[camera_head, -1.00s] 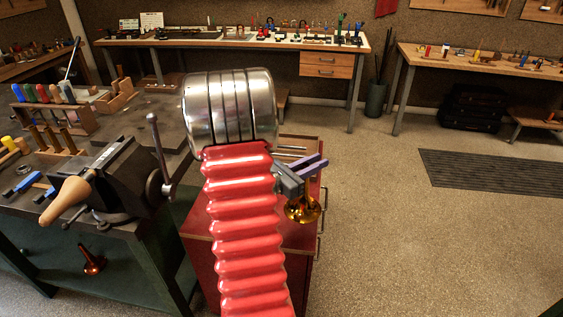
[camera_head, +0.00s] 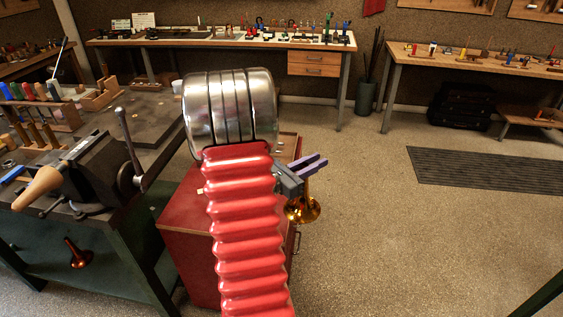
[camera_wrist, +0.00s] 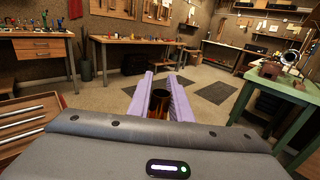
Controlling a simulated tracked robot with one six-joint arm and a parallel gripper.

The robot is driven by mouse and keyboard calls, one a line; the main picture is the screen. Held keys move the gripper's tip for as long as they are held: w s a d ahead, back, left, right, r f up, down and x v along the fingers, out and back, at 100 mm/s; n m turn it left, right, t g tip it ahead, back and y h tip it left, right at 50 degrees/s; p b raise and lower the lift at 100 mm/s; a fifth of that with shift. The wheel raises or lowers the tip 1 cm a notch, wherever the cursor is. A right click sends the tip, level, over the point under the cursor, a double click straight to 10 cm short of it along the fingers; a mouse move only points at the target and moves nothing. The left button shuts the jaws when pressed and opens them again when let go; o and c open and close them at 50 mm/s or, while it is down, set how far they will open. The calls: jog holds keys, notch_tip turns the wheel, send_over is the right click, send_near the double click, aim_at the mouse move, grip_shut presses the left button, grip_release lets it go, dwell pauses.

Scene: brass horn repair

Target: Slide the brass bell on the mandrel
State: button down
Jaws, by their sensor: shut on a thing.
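My gripper (camera_head: 308,168), with purple fingers, is shut on a brass bell (camera_head: 303,209). The bell hangs below the fingers with its flared mouth down, right of my arm in the head view. In the wrist view its dark open tube end (camera_wrist: 159,103) shows between both fingers (camera_wrist: 160,88). A tan tapered piece (camera_head: 37,190) sticks out of the vise (camera_head: 92,175) at the left of the head view; it looks like the mandrel, but I cannot be sure. The held bell is well apart from it.
A red drawer cabinet (camera_head: 185,230) stands close beside my arm. A green bench (camera_wrist: 286,95) stands at the right of the wrist view. The floor at right is clear around a dark mat (camera_head: 490,168).

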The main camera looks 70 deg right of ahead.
jog(key=shift+w+r+n+t+h, duration=0.15)
jog(key=shift+w+n+t+h, duration=0.15)
jog(key=shift+w+t, duration=0.15)
jog(key=w+a+f+n+t+h, duration=0.1)
jog(key=w+a+n+t, duration=0.4)
jog(key=w, duration=0.7)
jog(key=w+a+f+n+t+h, duration=0.1)
jog(key=w+a+n+t, duration=0.35)
jog(key=w, duration=0.75)
jog(key=w+a+n+t+y, duration=0.35)
jog(key=w+a+t, duration=0.65)
jog(key=w+a, duration=0.45)
jog(key=w+a+n+t+y, duration=0.2)
jog(key=a+y, duration=0.1)
jog(key=a, duration=0.7)
jog(key=w+a+f+n+t+y, duration=0.1)
jog(key=w+a+n+t+y, duration=0.1)
jog(key=a, duration=0.9)
jog(key=w+a+f+n+t+y, duration=0.1)
jog(key=w+a+n+t+y, duration=0.1)
jog(key=a, duration=0.9)
jog(key=shift+w+a+n+y, duration=0.15)
jog(key=shift+a+n+y, duration=0.1)
jog(key=shift+n+y, duration=0.65)
jog(key=shift+d+f, duration=0.1)
jog(key=shift+d, duration=0.05)
